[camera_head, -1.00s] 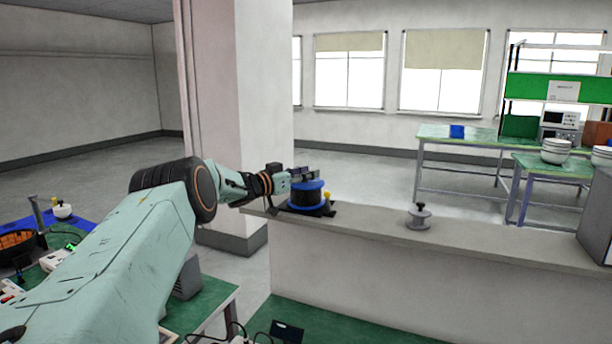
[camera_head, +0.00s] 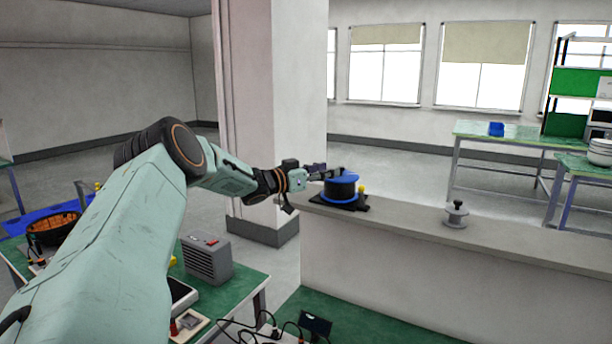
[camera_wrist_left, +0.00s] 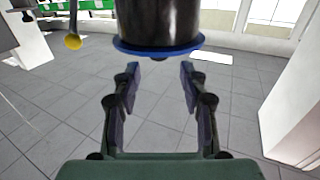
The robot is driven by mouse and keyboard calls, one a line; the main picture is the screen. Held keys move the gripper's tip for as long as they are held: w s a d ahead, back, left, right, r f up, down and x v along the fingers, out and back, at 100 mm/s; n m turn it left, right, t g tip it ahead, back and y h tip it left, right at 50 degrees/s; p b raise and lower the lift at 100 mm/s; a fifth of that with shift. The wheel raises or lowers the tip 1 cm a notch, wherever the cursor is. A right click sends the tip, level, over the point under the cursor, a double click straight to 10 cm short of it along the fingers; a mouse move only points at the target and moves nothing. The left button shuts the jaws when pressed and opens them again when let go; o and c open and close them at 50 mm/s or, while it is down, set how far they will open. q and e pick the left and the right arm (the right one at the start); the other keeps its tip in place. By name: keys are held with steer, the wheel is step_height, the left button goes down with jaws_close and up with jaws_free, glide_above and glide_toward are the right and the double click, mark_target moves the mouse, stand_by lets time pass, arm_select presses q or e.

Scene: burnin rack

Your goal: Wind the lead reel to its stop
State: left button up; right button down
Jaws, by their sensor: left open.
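The lead reel (camera_head: 342,192), a black drum with blue flanges, stands on a dark base on the grey ledge. Its yellow crank knob (camera_head: 362,189) shows on the right side of the reel. My left gripper (camera_head: 334,173) is at the reel's upper left side in the head view. In the left wrist view, the gripper (camera_wrist_left: 158,75) is open with nothing between its fingers. There the drum (camera_wrist_left: 158,22) and a blue flange fill the top middle, beyond the fingertips. The yellow knob (camera_wrist_left: 73,42) hangs to the left, clear of the fingers. My right gripper is not in view.
A small grey spool (camera_head: 456,214) stands on the ledge (camera_head: 410,216) to the right, with bare ledge between. A pale pillar (camera_head: 290,110) rises behind my left gripper. A grey box (camera_head: 207,260) and cables lie on the green bench below.

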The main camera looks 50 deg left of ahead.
arm_select(q)
steer(key=s, duration=0.6)
steer(key=shift+a, duration=0.35)
steer(key=shift+o, duration=0.2)
steer(key=shift+s+f, duration=0.1)
steer(key=shift+f, duration=0.05)
